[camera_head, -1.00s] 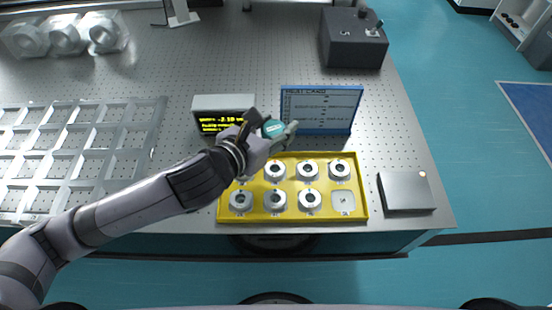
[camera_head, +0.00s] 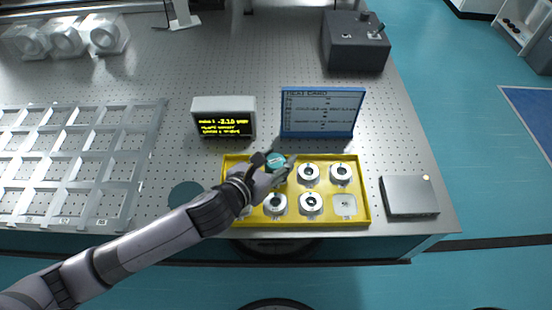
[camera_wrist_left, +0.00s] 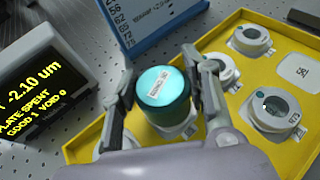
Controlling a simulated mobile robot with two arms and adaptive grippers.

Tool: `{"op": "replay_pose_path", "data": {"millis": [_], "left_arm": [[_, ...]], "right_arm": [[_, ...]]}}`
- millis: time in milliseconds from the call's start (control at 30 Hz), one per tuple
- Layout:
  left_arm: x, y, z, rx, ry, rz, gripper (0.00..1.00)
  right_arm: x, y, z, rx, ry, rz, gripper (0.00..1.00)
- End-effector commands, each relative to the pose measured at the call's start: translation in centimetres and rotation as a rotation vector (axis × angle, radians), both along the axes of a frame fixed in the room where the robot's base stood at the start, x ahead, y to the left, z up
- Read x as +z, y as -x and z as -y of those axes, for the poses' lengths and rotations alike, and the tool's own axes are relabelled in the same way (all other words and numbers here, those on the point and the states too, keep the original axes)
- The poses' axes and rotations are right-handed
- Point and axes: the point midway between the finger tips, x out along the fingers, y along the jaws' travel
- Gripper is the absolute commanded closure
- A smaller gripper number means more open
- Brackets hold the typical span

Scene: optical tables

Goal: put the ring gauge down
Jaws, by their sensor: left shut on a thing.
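My left gripper (camera_head: 277,168) is shut on a teal cylinder (camera_wrist_left: 163,92) with a white label on top, also in the left wrist view. No bore shows in its top. It is above the left part of the yellow tray (camera_head: 364,190). A pale ring (camera_wrist_left: 187,130) shows partly beneath it; whether they touch is unclear. White and metal ring gauges sit in the tray, such as one at upper right (camera_head: 341,173) and one in the lower row (camera_head: 311,203). The front right slot (camera_head: 345,206) is empty. My arm hides the left slots. My right gripper is not in view.
Behind the tray stand a yellow-text display (camera_head: 223,103) and a blue-framed card (camera_head: 322,133). A flat grey box (camera_head: 409,196) lies right of the tray. A teal disc (camera_head: 185,194) and a slotted rack (camera_head: 100,160) lie left.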

Motion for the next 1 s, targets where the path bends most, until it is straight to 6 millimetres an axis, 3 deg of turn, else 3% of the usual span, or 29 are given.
{"op": "replay_pose_path", "data": {"millis": [100, 133, 400, 800, 1000], "left_arm": [[-0.2, 0.0, 0.0, 0.000, 0.001, 0.001, 0.98], [-0.3, 0.0, 0.0, 0.000, 0.001, -0.001, 0.57], [-0.3, 0.0, 0.0, 0.000, 0.000, 0.000, 0.39], [0.1, 0.1, -0.1, 0.000, -0.001, 0.001, 0.37], [1.3, 2.6, -1.8, -0.001, -0.003, 0.000, 0.37]], "right_arm": [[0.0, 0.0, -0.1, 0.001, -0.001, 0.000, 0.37], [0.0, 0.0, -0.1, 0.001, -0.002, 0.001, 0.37], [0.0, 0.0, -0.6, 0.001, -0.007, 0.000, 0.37], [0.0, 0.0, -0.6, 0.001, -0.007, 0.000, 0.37], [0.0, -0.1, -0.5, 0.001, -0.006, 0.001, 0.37]]}}
